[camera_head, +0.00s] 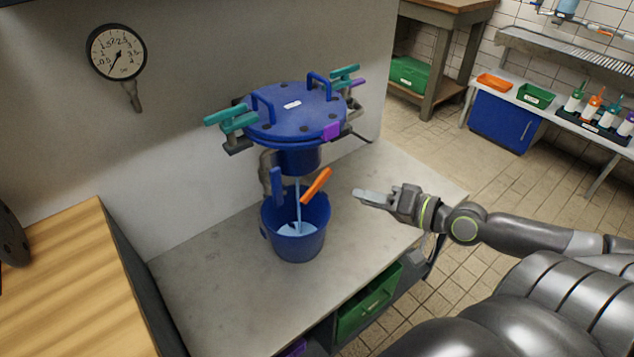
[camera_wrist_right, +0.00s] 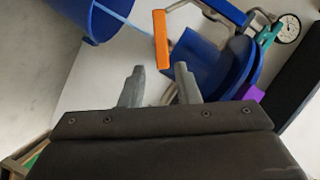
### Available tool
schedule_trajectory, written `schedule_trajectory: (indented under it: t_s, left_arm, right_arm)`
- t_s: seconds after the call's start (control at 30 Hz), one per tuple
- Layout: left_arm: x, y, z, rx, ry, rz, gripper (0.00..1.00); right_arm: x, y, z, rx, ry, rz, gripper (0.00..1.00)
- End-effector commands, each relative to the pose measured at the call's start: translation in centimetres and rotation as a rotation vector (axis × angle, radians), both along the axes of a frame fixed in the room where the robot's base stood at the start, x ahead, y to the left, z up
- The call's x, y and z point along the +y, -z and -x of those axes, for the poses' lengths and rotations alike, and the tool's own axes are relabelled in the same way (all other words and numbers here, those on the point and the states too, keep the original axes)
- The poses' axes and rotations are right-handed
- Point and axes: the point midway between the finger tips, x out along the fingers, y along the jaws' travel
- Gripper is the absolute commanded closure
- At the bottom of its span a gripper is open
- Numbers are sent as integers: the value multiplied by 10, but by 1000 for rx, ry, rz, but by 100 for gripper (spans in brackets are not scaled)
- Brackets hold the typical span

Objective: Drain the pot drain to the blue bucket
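The blue lidded pot (camera_head: 300,120) is fixed at the wall above the counter. Its orange drain handle (camera_head: 316,186) sticks out below, slanting up to the right. A thin stream of liquid falls from under the pot into the blue bucket (camera_head: 298,245), where pale liquid shows. My right gripper (camera_head: 358,194) is to the right of the handle and apart from it. In the wrist view its fingers (camera_wrist_right: 160,68) are parted and empty, with the orange handle (camera_wrist_right: 161,40) beyond them. The bucket (camera_wrist_right: 85,18) shows upper left there. My left gripper is out of view.
The grey counter (camera_head: 215,285) is clear around the bucket. Teal clamp handles (camera_head: 232,118) stick out from the pot's sides. A pressure gauge (camera_head: 117,52) is on the wall. A wooden surface (camera_head: 75,270) is at left, and a green bin (camera_head: 368,300) sits below the counter.

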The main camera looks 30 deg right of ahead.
Motion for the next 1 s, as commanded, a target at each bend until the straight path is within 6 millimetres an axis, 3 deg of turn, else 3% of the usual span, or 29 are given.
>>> schedule_trajectory:
  t_s: [0.47,1.0]
  left_arm:
    - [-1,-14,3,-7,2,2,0]
    - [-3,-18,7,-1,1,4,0]
  right_arm:
    - [20,7,-41,-1,-3,-9,71]
    - [48,26,-107,1,-2,-4,71]
